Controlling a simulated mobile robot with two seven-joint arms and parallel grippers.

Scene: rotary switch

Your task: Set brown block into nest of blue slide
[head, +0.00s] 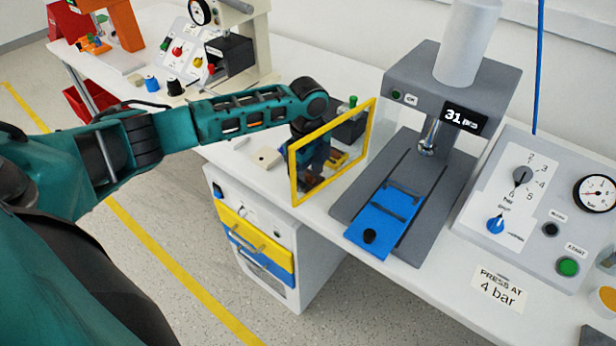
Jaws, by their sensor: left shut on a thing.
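The blue slide (372,234) lies on the grey base of the press, pulled out toward the front edge. It has a black knob at its near end and dark raised bars farther back, with no block between them. My left gripper (314,172) points down behind a clear guard with a yellow frame (331,186), left of the slide. It is shut on a small brown block (311,181), seen only partly through the guard. Whether the block touches the table is unclear. My right gripper is out of view.
The grey press (452,75) with a display reading 31 stands behind the slide. A control panel (520,205) with knobs, gauge and green button is on the right. A small beige piece (267,158) lies left of the guard. Yellow and blue drawers (255,240) are below.

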